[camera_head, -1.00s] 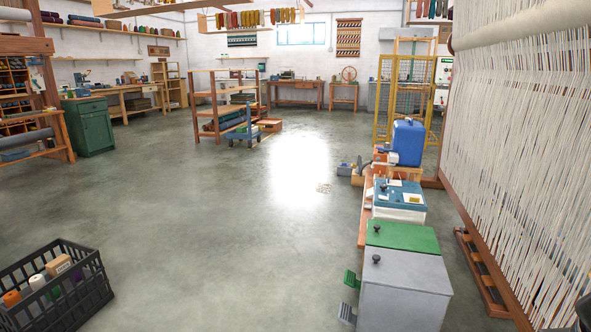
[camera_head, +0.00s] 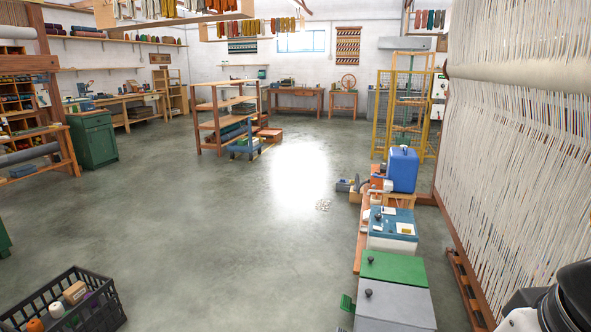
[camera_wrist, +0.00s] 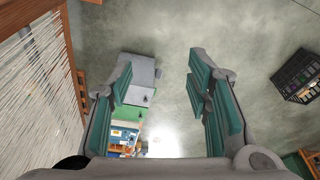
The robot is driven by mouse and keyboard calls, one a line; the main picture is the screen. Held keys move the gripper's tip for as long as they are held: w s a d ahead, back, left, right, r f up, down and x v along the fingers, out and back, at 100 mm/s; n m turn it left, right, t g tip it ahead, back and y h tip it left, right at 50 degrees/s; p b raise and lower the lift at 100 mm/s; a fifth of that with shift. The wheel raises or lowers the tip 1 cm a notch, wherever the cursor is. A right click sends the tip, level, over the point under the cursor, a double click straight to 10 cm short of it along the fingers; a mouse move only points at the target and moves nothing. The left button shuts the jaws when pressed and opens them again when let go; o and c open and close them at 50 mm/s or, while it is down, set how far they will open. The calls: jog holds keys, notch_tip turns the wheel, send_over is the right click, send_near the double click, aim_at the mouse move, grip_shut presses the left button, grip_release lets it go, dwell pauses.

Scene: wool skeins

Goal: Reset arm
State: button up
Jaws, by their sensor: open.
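My gripper (camera_wrist: 161,82) shows in the wrist view with its two teal-padded fingers wide apart and nothing between them. In the head view only a dark and white part of my arm shows at the lower right corner; the gripper itself is out of that view.
A large loom (camera_head: 530,150) with white warp threads stands close on the right. Grey and green lidded bins (camera_head: 395,305) stand beside it, with a blue container (camera_head: 403,170) beyond. A black crate (camera_head: 100,298) of cones sits lower left. The middle floor is clear.

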notch_tip(320, 180, up, 16)
jog(key=s+t+p, duration=0.1)
jog(key=s+p, duration=0.1)
jog(key=p, duration=1.1)
jog(key=shift+s+t, duration=0.35)
jog(key=shift+t, duration=0.05)
jog(key=shift+f, duration=0.1)
